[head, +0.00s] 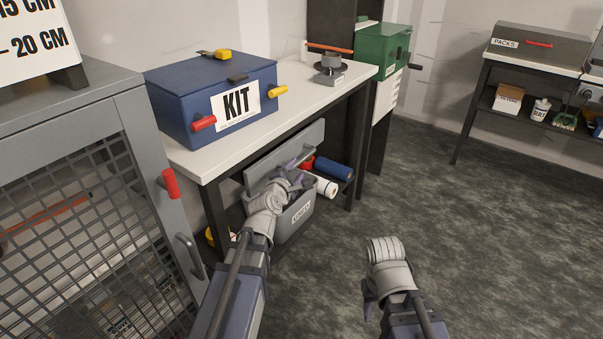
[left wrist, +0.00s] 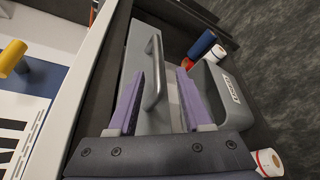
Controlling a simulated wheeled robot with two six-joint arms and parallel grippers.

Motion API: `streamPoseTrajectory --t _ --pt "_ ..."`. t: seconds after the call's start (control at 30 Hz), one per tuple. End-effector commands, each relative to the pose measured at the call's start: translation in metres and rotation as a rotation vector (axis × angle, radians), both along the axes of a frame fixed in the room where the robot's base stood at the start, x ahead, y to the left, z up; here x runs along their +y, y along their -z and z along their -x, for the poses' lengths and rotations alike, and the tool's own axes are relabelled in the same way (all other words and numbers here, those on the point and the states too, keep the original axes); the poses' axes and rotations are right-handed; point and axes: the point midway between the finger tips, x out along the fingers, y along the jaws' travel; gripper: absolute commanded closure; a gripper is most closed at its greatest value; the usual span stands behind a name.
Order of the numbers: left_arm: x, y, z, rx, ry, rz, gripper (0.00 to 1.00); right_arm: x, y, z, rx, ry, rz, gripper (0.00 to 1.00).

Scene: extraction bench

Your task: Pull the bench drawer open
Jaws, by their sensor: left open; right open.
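The bench drawer's grey front (head: 309,139) sits under the white bench top, between the dark legs. It also shows in the left wrist view (left wrist: 137,52), with its grey bar handle (left wrist: 155,72). My left gripper (head: 291,174) is in front of the drawer and hides most of the handle in the head view. In the left wrist view its purple fingers (left wrist: 160,85) are open, with the handle's near end in the gap between them. They are not closed on it. My right gripper (head: 369,299) is open, low over the floor and away from the bench.
A blue KIT box (head: 190,90) stands on the bench top (head: 300,88). A grey labelled bin (head: 296,222) and several rolls are below the drawer. A mesh cabinet (head: 90,215) with a red handle stands close on the left. The floor to the right is clear.

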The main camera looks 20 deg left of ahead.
Motion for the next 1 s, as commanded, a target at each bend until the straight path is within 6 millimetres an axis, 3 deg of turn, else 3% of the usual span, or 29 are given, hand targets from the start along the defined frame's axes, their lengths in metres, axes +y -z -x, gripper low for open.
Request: streamPoseTrajectory --t 0.37,0.8,1.0 --pt "0.004 0.002 -0.011 -0.011 -0.014 0.018 0.5 0.0 0.004 0.0 0.0 0.0 0.0 0.5" --pt "0.003 0.015 -0.071 -0.009 -0.013 0.017 0.5 -0.001 0.017 0.0 -0.001 -0.001 0.003 0.5" --pt "0.002 0.016 -0.078 -0.009 -0.013 0.016 0.5 -0.001 0.018 0.0 -0.001 -0.001 0.003 0.5"
